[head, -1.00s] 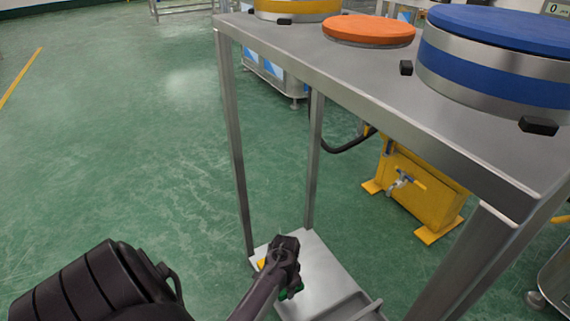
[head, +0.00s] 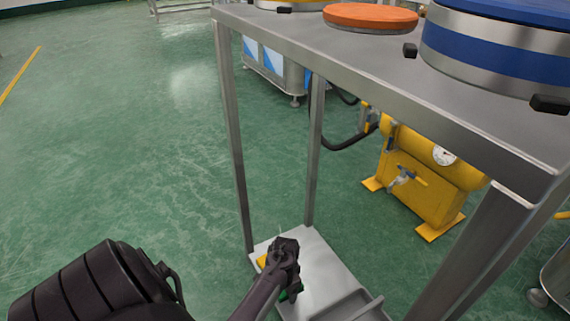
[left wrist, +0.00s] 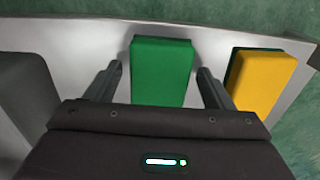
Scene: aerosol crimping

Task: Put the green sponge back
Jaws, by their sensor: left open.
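The green sponge (left wrist: 161,72) lies on the low metal shelf (left wrist: 110,38) under the table. In the left wrist view it sits between the two fingers of my left gripper (left wrist: 158,85), which is open, with a gap on each side of the sponge. In the head view my left gripper (head: 290,285) is over the shelf (head: 325,270) and hides most of the sponge; only a bit of green (head: 297,291) shows. My right gripper is in neither view.
A yellow sponge (left wrist: 262,82) lies right of the green one. A dark grey block (left wrist: 28,95) is at left. Table legs (head: 232,140) frame the shelf; the tabletop (head: 390,75) above holds an orange disc (head: 370,17) and a blue-banded drum (head: 490,45). Floor at left is clear.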

